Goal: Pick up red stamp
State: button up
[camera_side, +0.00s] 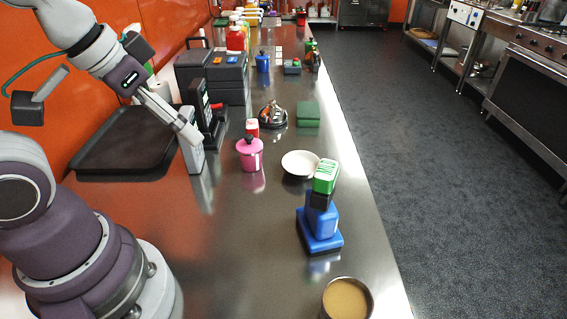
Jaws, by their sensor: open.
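No object is clearly a stamp. A small red-topped item (252,127) stands behind the pink lidded pot (249,157), partly hidden by it; I cannot tell whether it is the red stamp. My gripper (192,134) reaches down from the upper left. It is open, with no object visibly held. Its fingertips are in front of or beside an upright pale grey box (192,160), left of the pink pot. I cannot tell whether they touch the box.
A black tray (95,163) lies at left, with a tall black device (208,125) near my gripper. A white bowl (300,163), a blue stand with a green top (321,232) and a cup of tan liquid (346,300) are to the right. The front-centre counter is clear.

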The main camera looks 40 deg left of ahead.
jog(key=n+g+y, duration=0.3)
jog(key=n, duration=0.7)
send_over(252, 125)
jog(key=s+d, duration=0.3)
notch_tip(252, 125, down, 9)
jog(key=shift+a+r, duration=0.1)
jog(key=x, duration=0.7)
jog(key=w+x, duration=0.1)
jog(key=x, duration=0.2)
jog(key=shift+a, duration=0.35)
grip_shut()
